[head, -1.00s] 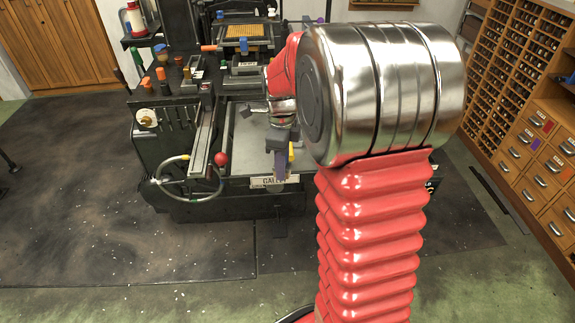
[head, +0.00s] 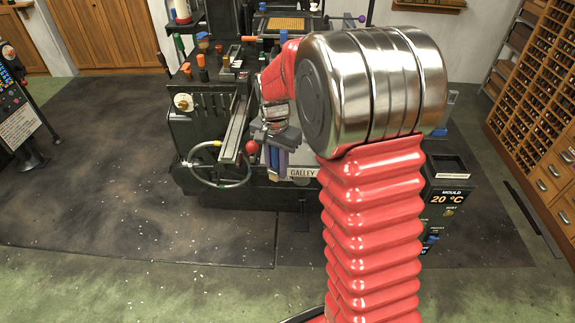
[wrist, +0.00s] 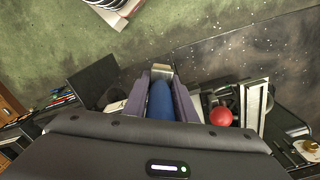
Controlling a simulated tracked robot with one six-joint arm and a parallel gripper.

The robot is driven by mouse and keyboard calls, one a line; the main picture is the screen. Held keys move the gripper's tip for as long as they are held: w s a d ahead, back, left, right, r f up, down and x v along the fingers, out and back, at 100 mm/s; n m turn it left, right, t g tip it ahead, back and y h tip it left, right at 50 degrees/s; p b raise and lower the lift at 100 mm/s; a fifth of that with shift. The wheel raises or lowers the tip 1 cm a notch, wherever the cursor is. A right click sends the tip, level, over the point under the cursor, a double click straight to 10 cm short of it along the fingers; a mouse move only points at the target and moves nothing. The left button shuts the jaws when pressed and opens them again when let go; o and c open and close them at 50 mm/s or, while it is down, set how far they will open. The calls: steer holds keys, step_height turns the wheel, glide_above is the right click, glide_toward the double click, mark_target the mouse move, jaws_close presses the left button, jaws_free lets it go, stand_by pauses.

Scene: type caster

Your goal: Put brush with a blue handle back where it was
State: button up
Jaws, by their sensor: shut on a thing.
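The brush with a blue handle (wrist: 160,103) is in my gripper in the wrist view. Its handle lies between the two purple fingers, and a pale, metallic-looking end shows beyond them. In the head view my gripper (head: 275,160) hangs at the front of the black casting machine, above the galley plate and just right of the red ball knob. It is shut on the brush. The brush is hard to make out in the head view. The place where the brush was cannot be told from these frames.
The red ball knob (head: 252,147) and a sloping metal rail (head: 235,130) are close to the left of my gripper. A curved hose (head: 217,183) is below them. The GALLEY sign (head: 303,172) is to the right. Dark floor in front is clear.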

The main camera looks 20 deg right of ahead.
steer(key=w+a+f+n, duration=0.2)
steer(key=a+n, duration=0.4)
steer(key=n, duration=0.4)
steer(key=shift+w+a, duration=0.2)
steer(key=shift+a, duration=0.05)
